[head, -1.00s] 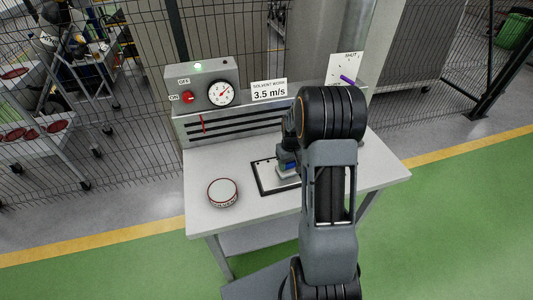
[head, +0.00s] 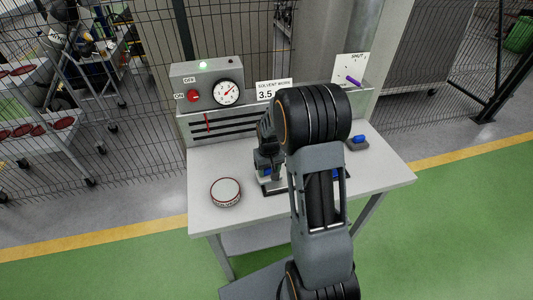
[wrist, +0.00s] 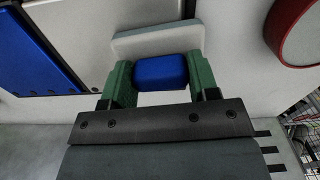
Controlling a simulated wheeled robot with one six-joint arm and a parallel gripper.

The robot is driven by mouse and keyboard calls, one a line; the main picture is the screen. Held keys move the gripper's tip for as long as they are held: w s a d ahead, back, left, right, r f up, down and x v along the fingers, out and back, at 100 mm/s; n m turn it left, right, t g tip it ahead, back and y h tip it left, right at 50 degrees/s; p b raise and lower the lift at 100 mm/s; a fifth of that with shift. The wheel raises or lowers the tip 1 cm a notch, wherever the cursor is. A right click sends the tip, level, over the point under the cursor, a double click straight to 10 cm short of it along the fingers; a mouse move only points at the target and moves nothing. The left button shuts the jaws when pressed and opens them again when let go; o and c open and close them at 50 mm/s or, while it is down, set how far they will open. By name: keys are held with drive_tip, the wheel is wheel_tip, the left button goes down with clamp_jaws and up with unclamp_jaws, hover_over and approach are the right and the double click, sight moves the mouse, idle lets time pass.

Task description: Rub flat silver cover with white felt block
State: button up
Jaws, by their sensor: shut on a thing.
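My gripper (wrist: 160,80) has green fingers and is shut on the blue grip of a block. The block's pale, whitish-grey pad (wrist: 155,38) shows beyond the fingers in the wrist view. I cannot tell whether the pad touches anything.
A round red-rimmed solvent tin (head: 226,192) stands left on the white table (head: 215,160). Another blue-gripped block with a dark base (head: 357,143) sits at the right. A grey control box with a gauge (head: 228,93) and a slotted vent (head: 240,123) line the back.

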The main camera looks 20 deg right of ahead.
drive_tip(key=shift+a+r+p, duration=0.2)
drive_tip(key=shift+r+p, duration=0.1)
drive_tip(key=shift+p, duration=0.15)
wheel_tip(320, 180, up, 4)
drive_tip(key=shift+d+f+p, duration=0.1)
drive_tip(key=shift+f+p, duration=0.05)
drive_tip(key=shift+p, duration=0.65)
drive_tip(key=shift+r+p, duration=1.35)
drive_tip(key=shift+r, duration=0.7)
